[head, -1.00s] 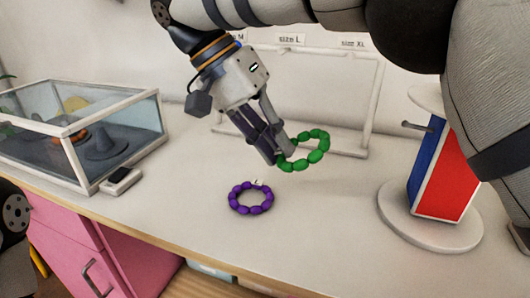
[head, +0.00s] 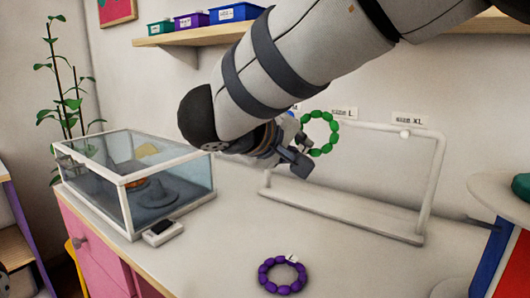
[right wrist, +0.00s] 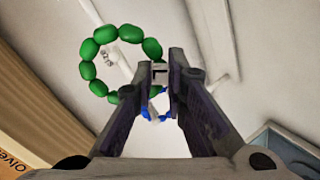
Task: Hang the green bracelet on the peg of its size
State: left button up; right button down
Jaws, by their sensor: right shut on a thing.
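The green bracelet (head: 334,138) is a ring of oval beads, held up in front of the white rack (head: 345,210). My right gripper (head: 304,148) is shut on its edge; in the right wrist view the bracelet (right wrist: 88,70) extends left from the fingertips (right wrist: 160,76). The head view shows the size L label (head: 345,112) just right of the bracelet and the size XL label (head: 409,119) further right. A pale peg end (head: 405,134) shows under the XL label. The arm and gripper hide the rack's left part. My left gripper is out of view.
A purple bracelet (head: 268,278) with a small tag lies on the table in front. A red and blue stand is at right.

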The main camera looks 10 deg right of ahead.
jog(key=r+x, duration=0.2)
jog(key=x, duration=0.7)
jog(key=shift+w+d, duration=0.35)
jog(key=shift+d, duration=0.15)
jog(key=shift+f, duration=0.1)
dwell(0.3)
jog(key=c, duration=1.5)
grip_release()
jog(key=shift+c, duration=0.2)
